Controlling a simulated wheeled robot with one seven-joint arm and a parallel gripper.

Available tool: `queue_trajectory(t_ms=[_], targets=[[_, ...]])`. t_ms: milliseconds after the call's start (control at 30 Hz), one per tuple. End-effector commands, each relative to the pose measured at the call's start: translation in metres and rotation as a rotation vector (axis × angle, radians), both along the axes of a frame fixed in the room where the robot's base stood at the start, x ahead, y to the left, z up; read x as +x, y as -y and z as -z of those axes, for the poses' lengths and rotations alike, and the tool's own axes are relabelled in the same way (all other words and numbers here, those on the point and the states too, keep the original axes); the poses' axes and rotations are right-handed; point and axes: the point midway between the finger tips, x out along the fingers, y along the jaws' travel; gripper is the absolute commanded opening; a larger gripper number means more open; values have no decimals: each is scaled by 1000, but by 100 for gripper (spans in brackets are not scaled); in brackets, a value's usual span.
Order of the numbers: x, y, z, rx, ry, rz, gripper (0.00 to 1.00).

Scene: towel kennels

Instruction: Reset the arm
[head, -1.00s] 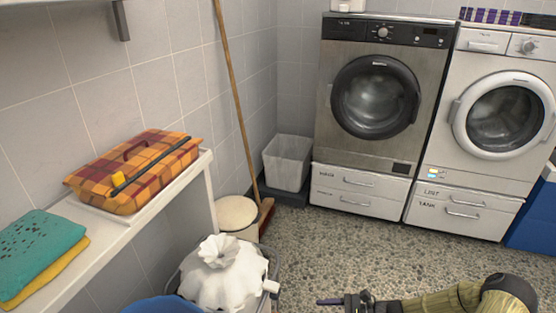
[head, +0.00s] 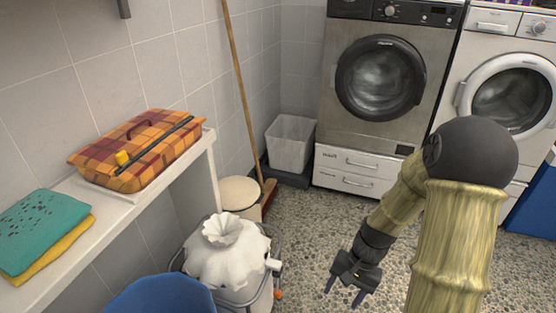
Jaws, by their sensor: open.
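My gripper (head: 346,294) hangs at the lower middle of the head view, in front of the speckled floor. Its two dark fingers point downward and stand apart, with nothing between them. My arm (head: 455,235) is bent, with its dark rounded joint high at the right and the forearm sloping down to the left. The arm covers part of the white washer and the floor. The gripper is to the right of the white cloth-topped bin and touches nothing that I can see.
A white shelf (head: 120,220) at left bears a plaid case (head: 140,152) and folded teal (head: 42,228) and yellow towels. Below are a white-covered bin (head: 226,262) and a blue tub (head: 160,297). A broom (head: 238,85), grey bin (head: 290,143), dark-doored washer (head: 380,80) and white washer (head: 508,97) stand behind.

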Motion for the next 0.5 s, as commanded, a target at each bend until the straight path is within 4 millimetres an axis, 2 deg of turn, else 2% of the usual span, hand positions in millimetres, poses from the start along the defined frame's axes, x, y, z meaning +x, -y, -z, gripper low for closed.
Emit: queue_trajectory(t_ms=[33, 200, 500], targets=[[-2, -1, -12, -36, 42, -46, 58], [-9, -2, -47, -135, 171, -186, 58], [-24, -7, -92, -238, 356, -366, 58]])
